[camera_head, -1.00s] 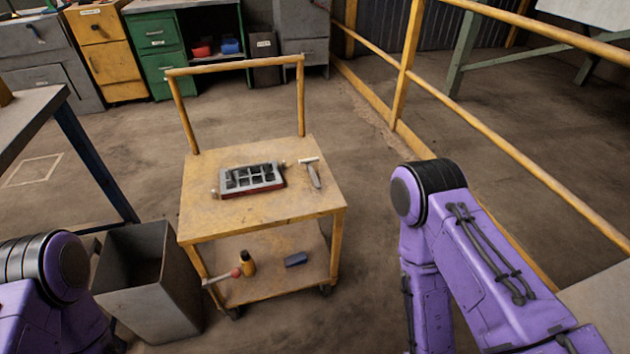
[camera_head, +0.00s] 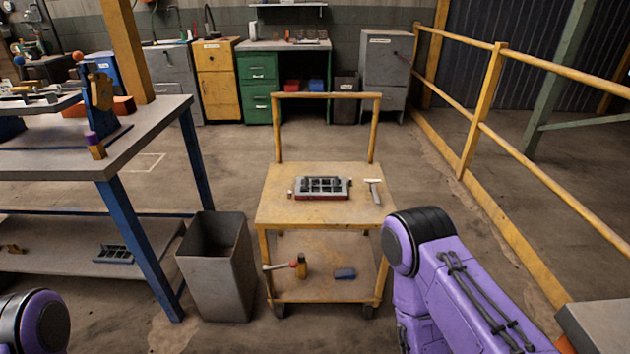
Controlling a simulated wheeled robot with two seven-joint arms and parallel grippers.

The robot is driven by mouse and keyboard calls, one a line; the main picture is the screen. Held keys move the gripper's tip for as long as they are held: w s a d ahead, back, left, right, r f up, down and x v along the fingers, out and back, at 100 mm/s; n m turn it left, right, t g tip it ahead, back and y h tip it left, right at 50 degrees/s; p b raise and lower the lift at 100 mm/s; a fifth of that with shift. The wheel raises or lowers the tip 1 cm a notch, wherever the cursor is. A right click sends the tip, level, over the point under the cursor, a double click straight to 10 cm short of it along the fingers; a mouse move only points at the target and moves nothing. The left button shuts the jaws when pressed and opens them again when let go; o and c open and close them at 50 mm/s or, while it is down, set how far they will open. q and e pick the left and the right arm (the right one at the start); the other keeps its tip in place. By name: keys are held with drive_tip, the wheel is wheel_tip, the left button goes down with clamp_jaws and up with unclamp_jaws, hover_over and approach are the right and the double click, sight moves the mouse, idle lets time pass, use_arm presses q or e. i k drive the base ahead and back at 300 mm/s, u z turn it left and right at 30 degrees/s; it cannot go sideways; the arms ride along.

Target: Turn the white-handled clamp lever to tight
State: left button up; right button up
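I cannot make out a white-handled clamp lever for certain. A metal fixture with pale bars (camera_head: 40,101) sits on the blue-legged workbench (camera_head: 150,135) at the left, partly cut off by the picture edge. An upright blue and brown bracket with an orange knob stands at its right end. My two grippers are out of view; only purple arm links show at the lower left and lower right.
A yellow cart (camera_head: 290,211) in the middle carries a grey brick mould (camera_head: 322,188) and a pale-handled tool (camera_head: 374,190). A grey bin (camera_head: 218,280) stands between cart and workbench. A yellow railing (camera_head: 480,110) runs along the right. Floor beyond the cart is open.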

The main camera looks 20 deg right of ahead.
sight(373, 189)
drive_tip(key=u, duration=0.45)
drive_tip(key=i, duration=1.05)
drive_tip(key=z, duration=1.2)
